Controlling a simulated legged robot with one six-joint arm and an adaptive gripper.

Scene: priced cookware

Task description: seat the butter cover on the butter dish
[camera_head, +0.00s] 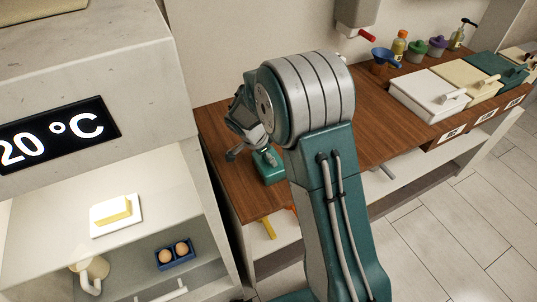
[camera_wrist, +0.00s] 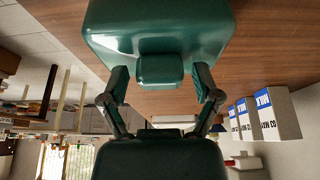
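The teal butter cover (camera_head: 270,167) with a raised knob sits on the wooden counter near its left end. In the wrist view the cover (camera_wrist: 160,28) fills the top, its knob (camera_wrist: 160,70) facing me. My gripper (camera_wrist: 162,82) has one finger on each side of the knob, with small gaps showing, so it is open. In the head view my gripper (camera_head: 242,140) is just above the cover, partly hidden by my arm. The white butter dish (camera_head: 101,231) with a yellow butter block (camera_head: 115,210) sits on a lit shelf at left.
The cabinet with the temperature display (camera_head: 58,134) overhangs the dish's shelf. A blue egg holder (camera_head: 176,258) and a cream jug (camera_head: 90,271) are below. White (camera_head: 424,99), cream and teal lidded dishes line the right counter (camera_head: 385,135); bottles stand behind. White cartons (camera_wrist: 274,110) show in the wrist view.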

